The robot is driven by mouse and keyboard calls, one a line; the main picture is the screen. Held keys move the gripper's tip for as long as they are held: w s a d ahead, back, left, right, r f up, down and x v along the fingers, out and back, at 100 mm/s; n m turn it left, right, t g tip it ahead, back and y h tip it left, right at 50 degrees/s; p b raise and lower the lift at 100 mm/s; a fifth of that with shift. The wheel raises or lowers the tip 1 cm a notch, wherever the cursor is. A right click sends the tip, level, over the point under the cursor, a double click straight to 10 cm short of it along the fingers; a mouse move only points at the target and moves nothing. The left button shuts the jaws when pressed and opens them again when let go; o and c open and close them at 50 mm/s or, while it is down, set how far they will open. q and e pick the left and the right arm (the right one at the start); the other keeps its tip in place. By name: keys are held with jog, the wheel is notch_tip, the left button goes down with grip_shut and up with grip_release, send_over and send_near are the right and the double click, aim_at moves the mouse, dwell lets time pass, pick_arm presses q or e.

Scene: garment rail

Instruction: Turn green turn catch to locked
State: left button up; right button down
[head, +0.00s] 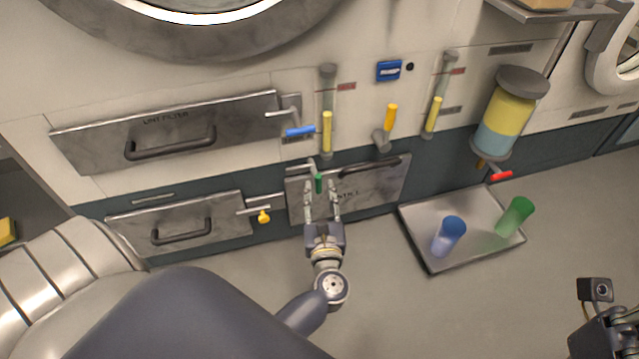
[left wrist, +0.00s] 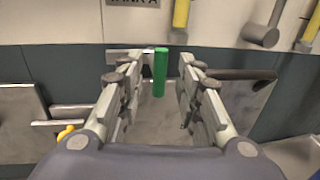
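The green turn catch (head: 319,183) is on the upper left part of a grey metal drawer front (head: 379,188), low on the machine. Its green grip hangs down from a metal bar. In the left wrist view the green grip (left wrist: 160,72) stands upright between the fingers of my left gripper (left wrist: 158,90), with a gap on both sides. In the head view my left gripper (head: 322,190) is open, its fingers either side of the catch. My right gripper (head: 605,335) is partly in view at the lower right corner; its fingers are not clear.
A blue-handled catch (head: 300,131) is above and a yellow-knobbed catch (head: 263,216) to the left. A dark drawer handle (head: 370,165) is close right of the green catch. A tray (head: 425,240) with a blue cup (head: 448,236) and a green cup (head: 515,216) lies on the floor.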

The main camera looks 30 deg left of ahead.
aim_at(319, 185)
pick_arm(q)
jog(key=shift+b+x, duration=0.35)
jog(key=shift+x, duration=1.85)
jog(key=shift+c, duration=0.4)
grip_shut()
jog(key=shift+f, duration=0.1)
